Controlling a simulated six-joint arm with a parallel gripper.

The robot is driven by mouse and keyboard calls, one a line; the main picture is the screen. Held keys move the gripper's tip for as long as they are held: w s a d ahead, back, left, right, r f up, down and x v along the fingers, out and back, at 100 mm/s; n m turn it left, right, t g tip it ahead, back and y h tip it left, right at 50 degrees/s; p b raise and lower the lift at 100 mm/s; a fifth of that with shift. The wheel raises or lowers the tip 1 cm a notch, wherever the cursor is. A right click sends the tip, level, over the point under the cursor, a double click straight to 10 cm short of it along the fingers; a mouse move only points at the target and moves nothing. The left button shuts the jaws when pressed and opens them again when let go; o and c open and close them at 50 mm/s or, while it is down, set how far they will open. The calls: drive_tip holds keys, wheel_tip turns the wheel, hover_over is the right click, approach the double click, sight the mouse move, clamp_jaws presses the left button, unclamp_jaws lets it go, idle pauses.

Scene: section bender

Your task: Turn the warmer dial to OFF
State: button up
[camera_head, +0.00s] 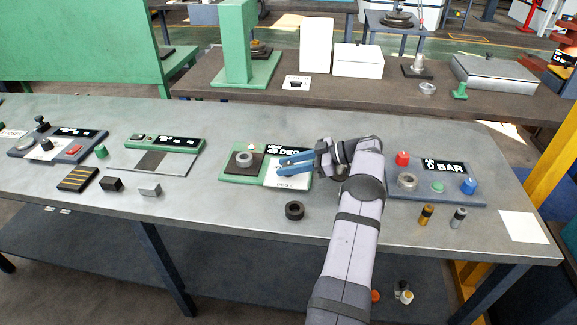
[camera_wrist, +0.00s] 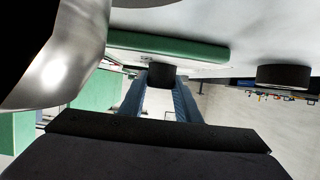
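The warmer is a green base (camera_head: 238,178) on the workbench, with a black display (camera_head: 277,150) reading about 40 DEG and a white label panel (camera_head: 287,183) at its right. A metal ring (camera_head: 244,159) rests on its dark plate. My gripper (camera_head: 282,166) is over the panel with its blue fingers pointing left, apart and empty. In the wrist view, a short black knob (camera_wrist: 161,74), likely the dial, shows between my fingers (camera_wrist: 160,100). Whether the fingers reach around it, I cannot tell. The dial is hidden in the head view, and its setting cannot be read.
A black ring (camera_head: 294,210) lies in front of the warmer. A panel with red, green and blue knobs (camera_head: 440,202) stands to the right. A green-backed unit (camera_head: 165,158) is to the left. Bench space in front is mostly clear.

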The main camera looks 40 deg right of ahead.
drive_tip(key=o, duration=0.3)
drive_tip(key=shift+o, duration=0.2)
drive_tip(key=b+v, duration=0.1)
drive_tip(key=v, duration=0.3)
drive_tip(key=shift+s+d+r+b, duration=0.1)
drive_tip(key=shift+s+d+b, duration=0.15)
drive_tip(key=shift+d+b, duration=0.05)
drive_tip(key=shift+v, duration=1.25)
drive_tip(key=shift+a+r, duration=0.1)
drive_tip(key=shift+r, duration=0.05)
